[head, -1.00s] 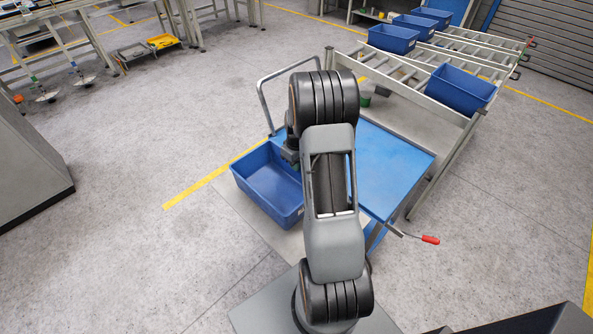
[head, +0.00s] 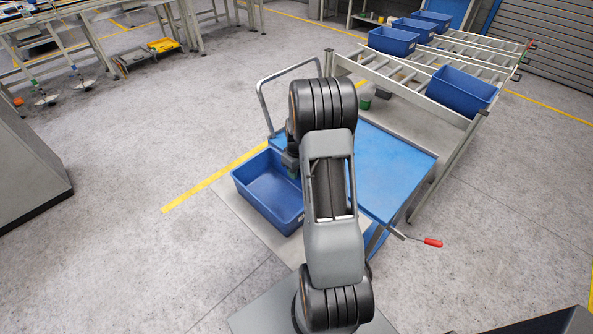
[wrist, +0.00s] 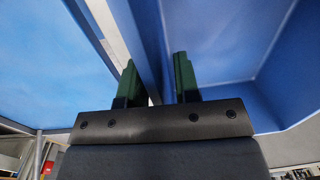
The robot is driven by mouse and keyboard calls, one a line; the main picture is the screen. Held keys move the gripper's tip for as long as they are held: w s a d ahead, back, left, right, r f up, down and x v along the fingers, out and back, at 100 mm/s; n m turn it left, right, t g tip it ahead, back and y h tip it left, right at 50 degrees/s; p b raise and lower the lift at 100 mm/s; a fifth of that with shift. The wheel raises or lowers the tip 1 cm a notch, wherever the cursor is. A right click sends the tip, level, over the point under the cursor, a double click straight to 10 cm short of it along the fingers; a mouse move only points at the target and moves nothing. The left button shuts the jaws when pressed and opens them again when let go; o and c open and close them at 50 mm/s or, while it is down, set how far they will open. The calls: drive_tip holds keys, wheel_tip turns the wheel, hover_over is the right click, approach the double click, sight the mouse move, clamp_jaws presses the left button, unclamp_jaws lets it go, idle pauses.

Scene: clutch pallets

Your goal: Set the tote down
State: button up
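The blue tote (head: 246,196) is an open, empty-looking box at the left side of the cart with the blue top (head: 392,172). My gripper (head: 291,168) is at the tote's far right side, partly hidden behind my arm. In the wrist view, the two green fingers of my gripper (wrist: 158,75) stand close on either side of the tote's wall (wrist: 150,40), shut on it. The tote's inside (wrist: 225,45) is to the right of the wall. I cannot tell whether the tote's underside touches the floor.
The cart has a bent tube handle (head: 262,100) at the back and a red-tipped lever (head: 432,242) at the right front. A roller rack (head: 400,84) with other blue totes (head: 462,91) stands behind it. The floor to the left (head: 130,150) is clear.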

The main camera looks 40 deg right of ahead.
wheel_tip(320, 180, up, 12)
drive_tip(key=shift+d+f, duration=0.1)
drive_tip(key=shift+d, duration=0.05)
drive_tip(key=s+a+r+t, duration=0.1)
drive_tip(key=s+a+r, duration=0.25)
drive_tip(key=a, duration=0.25)
drive_tip(key=s+a+r+t, duration=0.1)
drive_tip(key=s+a+r, duration=0.1)
drive_tip(key=a+r, duration=0.3)
drive_tip(key=s+a+m+t, duration=0.1)
drive_tip(key=s+a+m, duration=0.1)
drive_tip(key=s+a, duration=0.7)
drive_tip(key=shift+s+a+f+t, duration=0.2)
drive_tip(key=shift+s+a+t, duration=0.15)
drive_tip(key=shift+s, duration=0.1)
